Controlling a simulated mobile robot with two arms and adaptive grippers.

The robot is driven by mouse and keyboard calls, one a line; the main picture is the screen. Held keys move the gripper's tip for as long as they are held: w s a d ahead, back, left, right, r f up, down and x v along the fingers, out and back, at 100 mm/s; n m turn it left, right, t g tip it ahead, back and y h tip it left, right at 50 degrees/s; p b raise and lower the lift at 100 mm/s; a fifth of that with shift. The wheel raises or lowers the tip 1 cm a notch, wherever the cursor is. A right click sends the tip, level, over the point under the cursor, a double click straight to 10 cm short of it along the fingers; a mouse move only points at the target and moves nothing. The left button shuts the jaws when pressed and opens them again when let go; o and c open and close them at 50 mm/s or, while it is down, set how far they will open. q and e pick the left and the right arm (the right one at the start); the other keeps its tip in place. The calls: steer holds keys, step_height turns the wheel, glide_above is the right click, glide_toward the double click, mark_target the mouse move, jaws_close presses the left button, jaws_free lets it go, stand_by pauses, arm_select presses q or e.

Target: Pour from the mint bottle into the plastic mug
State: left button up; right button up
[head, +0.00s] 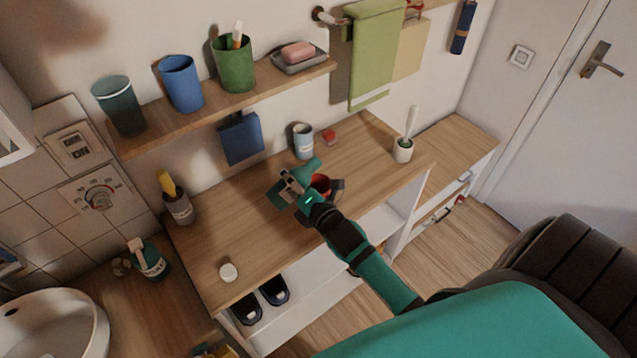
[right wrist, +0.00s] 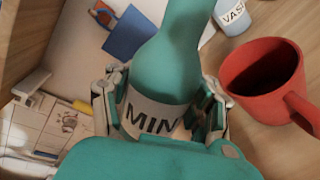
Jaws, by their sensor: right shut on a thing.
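The mint bottle (right wrist: 166,60) is teal with a white label reading "MIN". My right gripper (right wrist: 166,112) is shut around its labelled body. In the head view, the bottle (head: 309,167) looks tilted over the wooden counter, its neck pointing to the upper right, with my right gripper (head: 293,186) across it. The red mug (right wrist: 268,80) stands upright to the right of the bottle, its handle at the right and its inside dark. In the head view the mug (head: 321,184) is partly hidden by my arm and the bottle. No liquid stream shows. My left gripper is not in view.
A brush holder (head: 402,151) is at right, a dark cup (head: 179,207) at left. A shelf (head: 220,107) with cups hangs above. The counter's front left is mostly clear.

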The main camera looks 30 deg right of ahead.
steer(key=shift+a+f+m, duration=0.1)
steer(key=shift+m, duration=0.4)
stand_by(1.3)
steer(key=shift+a+f+m+y+b, duration=0.2)
steer(key=shift+f+m+y+b, duration=0.15)
steer(key=shift+f+m, duration=0.45)
stand_by(1.8)
steer(key=shift+f, duration=0.1)
stand_by(1.8)
